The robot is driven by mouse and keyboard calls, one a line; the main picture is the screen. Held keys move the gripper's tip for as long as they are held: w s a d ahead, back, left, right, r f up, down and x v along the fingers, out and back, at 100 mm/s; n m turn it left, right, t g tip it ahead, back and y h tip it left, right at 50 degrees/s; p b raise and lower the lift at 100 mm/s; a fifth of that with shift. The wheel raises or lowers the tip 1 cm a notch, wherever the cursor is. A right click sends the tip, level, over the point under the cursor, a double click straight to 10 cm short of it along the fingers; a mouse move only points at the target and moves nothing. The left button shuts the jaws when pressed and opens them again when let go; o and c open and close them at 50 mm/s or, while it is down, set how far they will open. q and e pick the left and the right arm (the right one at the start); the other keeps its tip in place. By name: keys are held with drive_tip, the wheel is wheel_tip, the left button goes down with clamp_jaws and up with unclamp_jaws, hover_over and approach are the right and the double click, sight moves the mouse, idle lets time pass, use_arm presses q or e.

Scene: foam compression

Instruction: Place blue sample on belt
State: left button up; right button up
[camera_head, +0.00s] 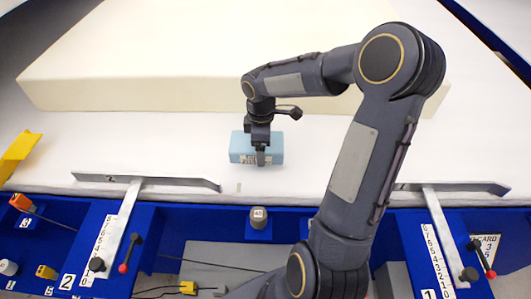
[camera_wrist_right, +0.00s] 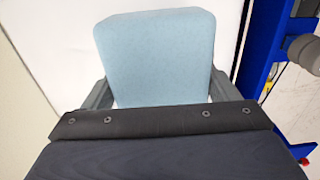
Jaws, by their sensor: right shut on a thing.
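The blue sample (camera_head: 239,147) is a light blue foam block with printed marks on its front face. It is at the white belt (camera_head: 330,170), in front of the large cream foam block. My right gripper (camera_head: 262,152) reaches it from above and is shut on it. In the right wrist view the sample (camera_wrist_right: 160,50) sits between the two dark fingers of the gripper (camera_wrist_right: 160,95), one on each side. I cannot tell whether the sample's underside touches the belt. My left gripper is not in view.
A large cream foam block (camera_head: 150,60) lies on the belt behind the sample. Metal guide bars (camera_head: 150,181) stand along the belt's front edge. A blue frame (camera_head: 190,220) with a grey knob (camera_head: 259,216) is in front. A yellow part (camera_head: 18,153) is at far left.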

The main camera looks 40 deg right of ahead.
drive_tip(key=shift+s+d+f, duration=0.15)
drive_tip(key=shift+d+f, duration=0.2)
drive_tip(key=shift+f, duration=0.1)
wheel_tip(320, 180, down, 3)
drive_tip(key=shift+d+f, duration=0.1)
drive_tip(key=shift+f, duration=0.05)
drive_tip(key=shift+f+b, duration=0.2)
drive_tip(key=shift+b, duration=0.1)
drive_tip(key=o, duration=0.9)
drive_tip(key=shift+c, duration=0.2)
drive_tip(key=shift+r, duration=0.1)
